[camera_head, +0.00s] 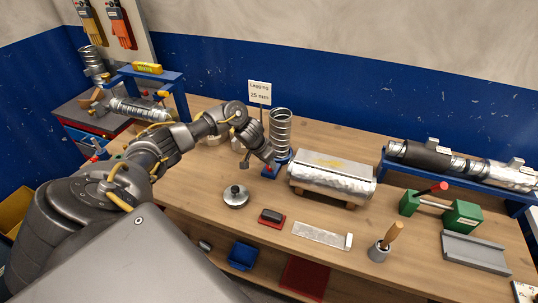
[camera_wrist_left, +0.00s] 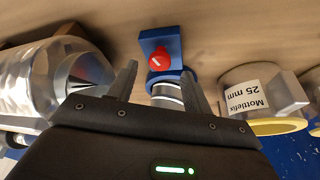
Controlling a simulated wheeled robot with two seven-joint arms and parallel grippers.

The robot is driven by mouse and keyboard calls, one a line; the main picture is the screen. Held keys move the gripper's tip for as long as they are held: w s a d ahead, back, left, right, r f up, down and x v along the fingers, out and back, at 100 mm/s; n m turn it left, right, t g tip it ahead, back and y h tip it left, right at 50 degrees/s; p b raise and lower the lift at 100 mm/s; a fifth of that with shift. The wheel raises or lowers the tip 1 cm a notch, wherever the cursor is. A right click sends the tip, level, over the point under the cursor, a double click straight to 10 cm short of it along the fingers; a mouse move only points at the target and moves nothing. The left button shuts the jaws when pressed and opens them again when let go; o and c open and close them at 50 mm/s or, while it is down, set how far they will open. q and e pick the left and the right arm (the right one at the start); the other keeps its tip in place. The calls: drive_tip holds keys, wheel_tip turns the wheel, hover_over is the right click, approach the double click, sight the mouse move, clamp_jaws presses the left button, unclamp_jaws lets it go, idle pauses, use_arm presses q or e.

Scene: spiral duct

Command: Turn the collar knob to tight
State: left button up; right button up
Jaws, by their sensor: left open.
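The red collar knob (camera_wrist_left: 159,59) has a white pointer line and sits on a blue bracket (camera_wrist_left: 162,40). The bracket belongs to the blue collar at the foot of an upright spiral duct (camera_head: 280,130). In the head view the red knob (camera_head: 268,168) is small, just below my left gripper (camera_head: 264,158). In the wrist view my left gripper (camera_wrist_left: 160,82) is open, its fingers either side of the collar and duct, with the knob ahead of the fingertips. No contact with the knob shows. My right gripper is not in view.
A foil-wrapped duct (camera_head: 332,172) lies close right of the collar. A round metal lid-like piece (camera_head: 236,195) and a red-based block (camera_head: 271,217) lie in front. A "Lagging 25 mm" sign (camera_head: 260,92) stands behind.

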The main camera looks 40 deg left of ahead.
sight(270, 168)
use_arm(q)
drive_tip(key=shift+w+f, duration=0.25)
drive_tip(key=shift+f, duration=0.35)
drive_tip(key=shift+x, duration=0.9)
drive_tip(key=c, duration=1)
drive_tip(key=shift+m, duration=0.3)
